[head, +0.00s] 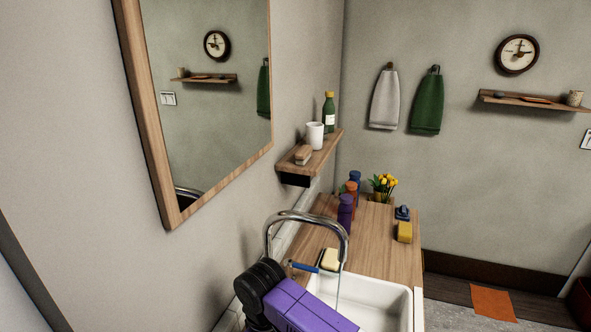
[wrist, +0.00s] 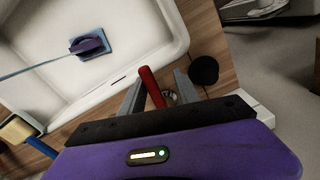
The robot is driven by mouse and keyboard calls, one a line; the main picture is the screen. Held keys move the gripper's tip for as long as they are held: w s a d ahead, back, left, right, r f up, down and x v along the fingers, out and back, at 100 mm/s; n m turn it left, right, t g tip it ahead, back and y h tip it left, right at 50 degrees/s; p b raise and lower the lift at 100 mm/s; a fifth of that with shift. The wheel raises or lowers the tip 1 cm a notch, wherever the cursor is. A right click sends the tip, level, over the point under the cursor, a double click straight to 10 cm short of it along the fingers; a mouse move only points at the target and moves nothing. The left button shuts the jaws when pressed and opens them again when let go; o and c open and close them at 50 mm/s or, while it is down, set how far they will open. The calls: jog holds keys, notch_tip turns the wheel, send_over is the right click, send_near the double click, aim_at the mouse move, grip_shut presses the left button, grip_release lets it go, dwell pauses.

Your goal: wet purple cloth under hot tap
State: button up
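The purple cloth (wrist: 88,45) is a small folded piece lying on a flat blue square (wrist: 97,52) in the white basin (wrist: 172,40). A thin stream of water (wrist: 35,70) runs to it in the wrist view. The chrome tap (head: 308,216) arches over the basin in the head view, with water falling from its spout. A red lever (wrist: 148,86) stands between the fingers of my gripper (wrist: 157,84). The fingers are apart, one on each side; I cannot tell whether they touch it. In the head view my arm hides the red lever and the cloth.
Bottles (head: 345,211), a yellow sponge (head: 404,232) and flowers (head: 384,184) stand on the wooden counter. A wall shelf (head: 311,158) and mirror are close at left. A black round object (wrist: 203,70) is near my fingers.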

jog(key=shift+s+a+m+p, duration=0.3)
jog(key=shift+s+m+p, duration=0.05)
jog(key=shift+m+p, duration=0.4)
jog(key=shift+s+a+m+p, duration=0.3)
jog(key=shift+m+p, duration=0.35)
jog(key=shift+p, duration=0.1)
jog(key=shift+a+m, duration=0.1)
jog(key=shift+m, duration=0.2)
jog(key=shift+s+a+m+p, duration=0.3)
jog(key=shift+a+m+p, duration=0.3)
jog(key=shift+m, duration=0.3)
jog(key=shift+w+d+n, duration=0.25)
jog(key=shift+d+n, duration=0.2)
jog(key=shift+n, duration=0.3)
jog(key=shift+w+d+n, duration=0.25)
jog(key=shift+d+n, duration=0.15)
jog(key=shift+n, duration=0.35)
